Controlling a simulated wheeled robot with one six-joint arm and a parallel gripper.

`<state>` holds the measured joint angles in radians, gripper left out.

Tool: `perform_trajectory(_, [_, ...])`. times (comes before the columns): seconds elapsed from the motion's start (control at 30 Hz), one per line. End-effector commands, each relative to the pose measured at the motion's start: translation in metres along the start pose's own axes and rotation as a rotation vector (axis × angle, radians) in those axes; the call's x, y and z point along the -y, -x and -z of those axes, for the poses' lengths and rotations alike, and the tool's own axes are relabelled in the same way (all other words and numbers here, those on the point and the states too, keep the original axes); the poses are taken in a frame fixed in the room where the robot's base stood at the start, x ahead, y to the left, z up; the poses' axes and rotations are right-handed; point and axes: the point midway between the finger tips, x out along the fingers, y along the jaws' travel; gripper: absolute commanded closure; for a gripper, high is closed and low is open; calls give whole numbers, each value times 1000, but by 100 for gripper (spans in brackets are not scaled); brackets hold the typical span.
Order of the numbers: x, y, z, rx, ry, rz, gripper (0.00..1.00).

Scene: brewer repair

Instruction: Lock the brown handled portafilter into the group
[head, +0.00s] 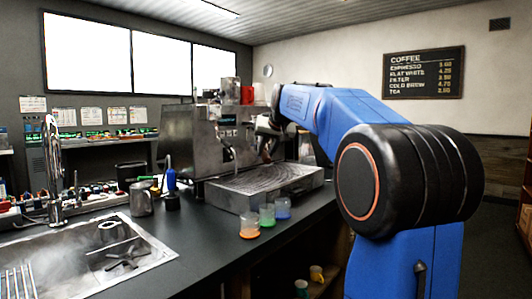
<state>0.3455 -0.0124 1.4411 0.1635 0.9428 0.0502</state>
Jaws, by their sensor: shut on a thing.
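The steel espresso machine (186,132) stands on the dark counter, with its ribbed drip tray (265,180) reaching out in front. My gripper (267,152) is at the machine's front, above the drip tray, reached by the blue arm from the right. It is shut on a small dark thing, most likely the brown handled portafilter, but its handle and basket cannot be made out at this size. The group is largely hidden by the machine's front and my wrist. I cannot tell whether the portafilter touches the group.
Small cups in orange (249,225), green (267,214) and blue (283,208) stand before the drip tray. A metal jug (142,198) and a blue-handled tool (171,182) stand left of it. A sink (105,255) fills the near left.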

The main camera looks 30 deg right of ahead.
Motion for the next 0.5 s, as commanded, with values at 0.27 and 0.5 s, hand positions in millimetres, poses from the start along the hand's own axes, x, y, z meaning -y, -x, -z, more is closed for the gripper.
perform_trajectory(0.27, [1, 3, 2, -1, 0, 0, 100])
perform_trajectory(0.5, [2, 6, 5, -2, 0, 0, 100])
